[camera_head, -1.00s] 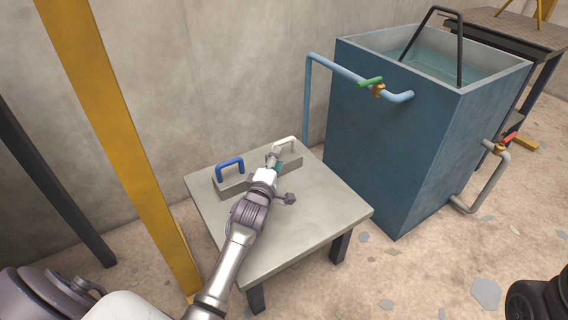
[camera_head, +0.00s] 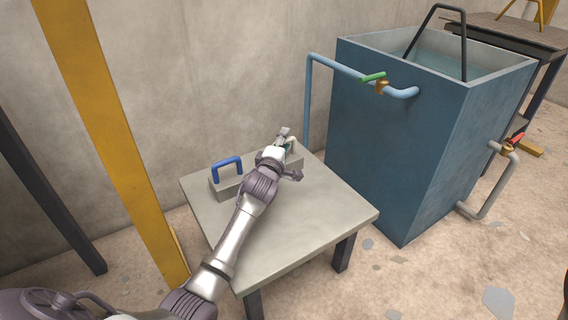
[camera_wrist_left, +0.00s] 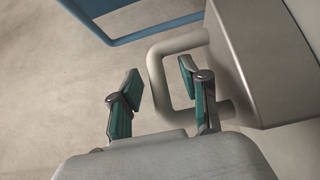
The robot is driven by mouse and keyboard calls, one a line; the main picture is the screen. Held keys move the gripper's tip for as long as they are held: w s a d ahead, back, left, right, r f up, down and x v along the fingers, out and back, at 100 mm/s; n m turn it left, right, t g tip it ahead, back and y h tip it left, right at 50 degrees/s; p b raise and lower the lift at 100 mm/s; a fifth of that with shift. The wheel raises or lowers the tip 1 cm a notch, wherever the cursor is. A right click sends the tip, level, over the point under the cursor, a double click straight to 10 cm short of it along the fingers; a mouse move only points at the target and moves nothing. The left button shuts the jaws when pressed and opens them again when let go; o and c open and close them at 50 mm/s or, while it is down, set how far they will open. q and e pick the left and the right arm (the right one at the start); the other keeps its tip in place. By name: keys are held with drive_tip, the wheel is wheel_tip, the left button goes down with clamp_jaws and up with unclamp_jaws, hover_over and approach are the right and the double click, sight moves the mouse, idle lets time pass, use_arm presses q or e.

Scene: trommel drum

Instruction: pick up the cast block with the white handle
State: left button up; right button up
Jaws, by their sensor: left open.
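The white handle (camera_head: 292,146) shows beside my left gripper (camera_head: 284,133) in the head view, partly hidden by it. In the left wrist view the pale handle (camera_wrist_left: 157,78) is a loop standing out from the grey cast block (camera_wrist_left: 262,60). My left gripper (camera_wrist_left: 158,88) is open there. The loop's outer bar appears between its two green-padded fingers, with the right finger overlapping the loop's opening. I see no clear contact. My left wrist hides part of the block in the head view. My right gripper is not in view.
A blue handle (camera_head: 227,163) stands on grey block material (camera_head: 228,187) at the left of the grey table (camera_head: 285,235). A blue water tank (camera_head: 400,140) with a pipe (camera_head: 309,105) stands to the right. A yellow post (camera_head: 110,130) is at left.

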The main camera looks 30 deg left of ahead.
use_arm(q)
clamp_jaws()
drive_tip(key=shift+r, duration=0.15)
drive_tip(key=shift+r, duration=0.15)
